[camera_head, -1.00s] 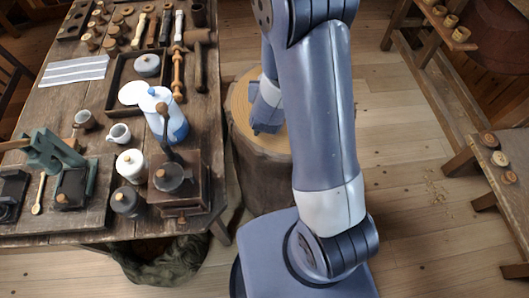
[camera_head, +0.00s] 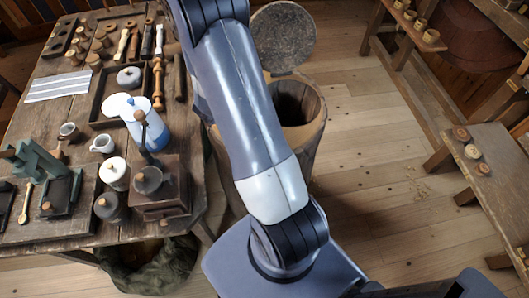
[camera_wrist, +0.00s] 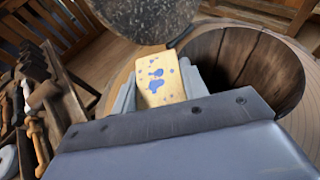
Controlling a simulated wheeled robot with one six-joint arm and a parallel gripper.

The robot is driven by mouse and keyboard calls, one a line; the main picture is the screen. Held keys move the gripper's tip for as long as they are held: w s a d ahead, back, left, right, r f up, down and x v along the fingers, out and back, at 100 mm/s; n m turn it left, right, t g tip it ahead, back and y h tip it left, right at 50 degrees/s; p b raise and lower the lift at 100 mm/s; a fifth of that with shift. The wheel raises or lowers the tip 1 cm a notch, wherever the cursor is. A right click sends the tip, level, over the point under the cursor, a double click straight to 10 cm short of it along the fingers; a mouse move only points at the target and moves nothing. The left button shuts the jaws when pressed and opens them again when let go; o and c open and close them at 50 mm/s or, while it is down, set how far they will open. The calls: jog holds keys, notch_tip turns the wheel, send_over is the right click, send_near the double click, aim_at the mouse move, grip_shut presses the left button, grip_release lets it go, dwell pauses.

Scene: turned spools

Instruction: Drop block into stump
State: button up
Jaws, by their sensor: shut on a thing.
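The stump (camera_head: 311,140) stands on the floor right of the table, its dark hollow open at the top. A round grey lid (camera_head: 284,37) is tilted up at its far side. In the wrist view the hollow stump (camera_wrist: 268,68) opens at the right, and the grey lid (camera_wrist: 135,14) shows at the top. My gripper (camera_wrist: 160,88) is shut on a pale wooden block (camera_wrist: 161,77) with blue blotches. In that view the block appears left of the opening, over the rim area; its height is unclear. In the head view my arm hides gripper and block.
The wooden table (camera_head: 60,120) at left is crowded, with a coffee grinder (camera_head: 160,188), a blue-and-white pot (camera_head: 150,130) and several tools close to the stump. A bench (camera_head: 490,175) stands at right. The floor between is mostly clear.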

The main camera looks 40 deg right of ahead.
jog(key=s+d+f+m+g+h, duration=0.1)
jog(key=s+d+m+g, duration=0.65)
jog(key=s+d, duration=0.3)
notch_tip(320, 180, down, 6)
jog(key=b, duration=0.2)
jog(key=shift+w+f+n, duration=0.15)
jog(key=shift+w+n, duration=0.25)
jog(key=shift+n, duration=0.05)
jog(key=o, duration=1.1)
jog(key=b+v, duration=0.1)
jog(key=v, duration=0.6)
jog(key=shift+a+b, duration=0.25)
jog(key=shift+b, duration=0.05)
